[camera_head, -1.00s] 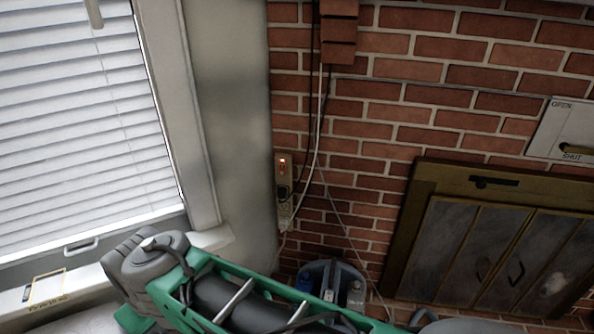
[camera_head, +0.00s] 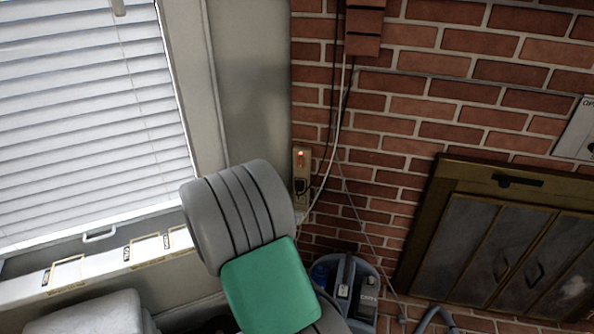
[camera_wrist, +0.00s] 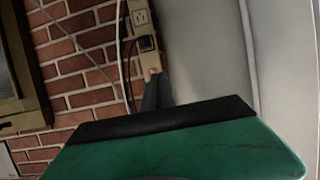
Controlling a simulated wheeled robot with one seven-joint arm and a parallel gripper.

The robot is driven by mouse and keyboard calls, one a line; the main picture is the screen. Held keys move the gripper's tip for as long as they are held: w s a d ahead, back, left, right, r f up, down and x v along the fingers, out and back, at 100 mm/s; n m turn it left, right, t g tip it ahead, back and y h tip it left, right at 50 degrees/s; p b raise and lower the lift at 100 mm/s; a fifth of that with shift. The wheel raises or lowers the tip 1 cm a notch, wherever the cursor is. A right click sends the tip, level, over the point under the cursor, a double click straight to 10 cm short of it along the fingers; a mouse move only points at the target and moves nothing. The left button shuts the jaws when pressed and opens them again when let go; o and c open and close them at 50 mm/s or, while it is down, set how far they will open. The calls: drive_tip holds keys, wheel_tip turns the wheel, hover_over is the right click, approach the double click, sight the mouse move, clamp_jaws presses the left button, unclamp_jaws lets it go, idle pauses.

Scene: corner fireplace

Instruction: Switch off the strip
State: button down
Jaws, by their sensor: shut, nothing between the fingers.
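The power strip (camera_head: 301,178) is a narrow beige bar, upright on the wall where the brick meets the grey wall. A red-orange switch light (camera_head: 300,155) glows near its top, and a black plug sits below it. In the wrist view the strip (camera_wrist: 139,18) appears inverted, with an open socket and the black plug. My gripper (camera_wrist: 158,78) is shut and empty, its dark fingers overlapping the strip's switch end in that view. I cannot tell whether they touch it. The gripper is hidden in the head view.
Dark and white cords (camera_head: 342,105) hang along the brick beside the strip. A blue-grey vacuum-like appliance (camera_head: 345,285) stands below. A framed fireplace (camera_head: 490,240) is at the right. A window with blinds (camera_head: 85,120) and a sill (camera_head: 30,289) are at the left.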

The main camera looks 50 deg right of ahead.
drive_tip(key=d, duration=0.1)
drive_tip(key=s+d+h, duration=0.1)
drive_tip(key=d, duration=0.1)
drive_tip(key=d+h, duration=0.1)
drive_tip(key=shift+s+d+f+t, duration=0.15)
drive_tip(key=shift+s+t, duration=0.2)
drive_tip(key=shift+t, duration=0.05)
drive_tip(key=p, duration=0.4)
approach(299, 166)
drive_tip(key=x, duration=0.7)
drive_tip(key=shift+s, duration=0.1)
